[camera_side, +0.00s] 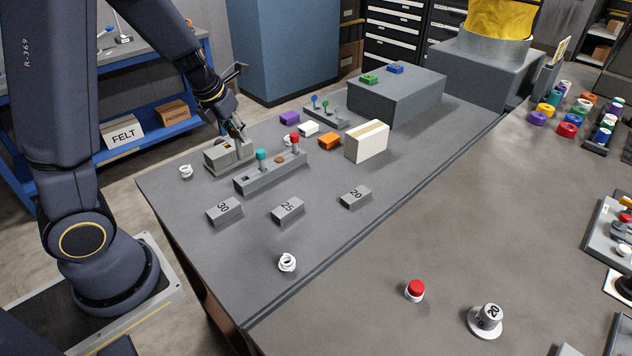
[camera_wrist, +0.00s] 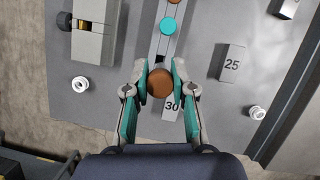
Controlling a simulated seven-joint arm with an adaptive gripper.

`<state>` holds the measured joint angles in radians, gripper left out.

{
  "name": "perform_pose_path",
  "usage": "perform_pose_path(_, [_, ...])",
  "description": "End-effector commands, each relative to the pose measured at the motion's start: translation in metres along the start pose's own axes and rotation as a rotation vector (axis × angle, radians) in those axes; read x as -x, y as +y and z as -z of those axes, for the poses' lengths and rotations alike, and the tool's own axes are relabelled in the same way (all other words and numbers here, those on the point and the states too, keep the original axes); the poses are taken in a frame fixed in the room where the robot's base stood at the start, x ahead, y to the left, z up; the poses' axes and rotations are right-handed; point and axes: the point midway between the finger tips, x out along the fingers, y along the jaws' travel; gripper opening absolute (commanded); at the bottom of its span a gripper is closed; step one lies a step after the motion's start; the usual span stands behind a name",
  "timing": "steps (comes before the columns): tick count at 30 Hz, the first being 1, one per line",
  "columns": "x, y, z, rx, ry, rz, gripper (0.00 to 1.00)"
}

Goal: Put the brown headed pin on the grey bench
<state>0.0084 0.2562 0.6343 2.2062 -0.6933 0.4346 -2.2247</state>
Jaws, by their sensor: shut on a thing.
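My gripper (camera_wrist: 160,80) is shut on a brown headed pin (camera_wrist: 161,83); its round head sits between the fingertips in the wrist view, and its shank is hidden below. In the side view my gripper (camera_side: 238,134) is in the air above the grey bench (camera_side: 240,240), near a grey clamp-like block (camera_side: 222,158). I cannot make out the held pin there.
Blocks marked 30 (camera_side: 224,211), 25 (camera_side: 288,208) and 20 (camera_side: 356,196) stand in front of the rack. White ring-like pieces (camera_side: 287,263) (camera_side: 186,171) lie on the bench. A cream box (camera_side: 367,141) and an orange block (camera_side: 330,141) stand behind. The bench's front area is mostly clear.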

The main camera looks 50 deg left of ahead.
Motion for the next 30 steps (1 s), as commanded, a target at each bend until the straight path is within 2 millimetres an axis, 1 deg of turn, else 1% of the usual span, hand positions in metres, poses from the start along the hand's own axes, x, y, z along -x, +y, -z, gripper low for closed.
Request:
perform_pose_path(2, [0.002, -0.009, 0.008, -0.024, 0.002, 0.014, 0.0])
perform_pose_path(5, [0.005, -0.038, 0.013, -0.103, 0.0, 0.046, 0.0])
perform_pose_path(8, [0.012, -0.081, 0.019, -0.225, -0.001, 0.097, 0.0])
perform_pose_path(9, [0.016, -0.101, 0.023, -0.285, -0.002, 0.122, 0.0])
perform_pose_path(11, [0.024, -0.132, 0.03, -0.381, -0.003, 0.161, 0.0])
perform_pose_path(12, [0.031, -0.154, 0.036, -0.452, -0.004, 0.19, 0.0])
perform_pose_path(14, [0.043, -0.186, 0.048, -0.562, -0.004, 0.235, 0.0])
perform_pose_path(15, [0.051, -0.207, 0.057, -0.635, -0.004, 0.265, 0.0])
perform_pose_path(17, [0.066, -0.236, 0.073, -0.751, -0.005, 0.312, 0.0])
perform_pose_path(18, [0.076, -0.255, 0.085, -0.829, -0.005, 0.345, 0.0])
perform_pose_path(20, [0.092, -0.279, 0.105, -0.944, -0.005, 0.392, 0.0])
perform_pose_path(21, [0.102, -0.293, 0.119, -1.019, -0.005, 0.423, 0.0])
perform_pose_path(24, [0.128, -0.322, 0.151, -1.188, -0.005, 0.493, 0.0])
perform_pose_path(27, [0.149, -0.341, 0.178, -1.318, -0.003, 0.547, 0.0])
perform_pose_path(30, [0.164, -0.353, 0.196, -1.398, -0.002, 0.58, 0.0])
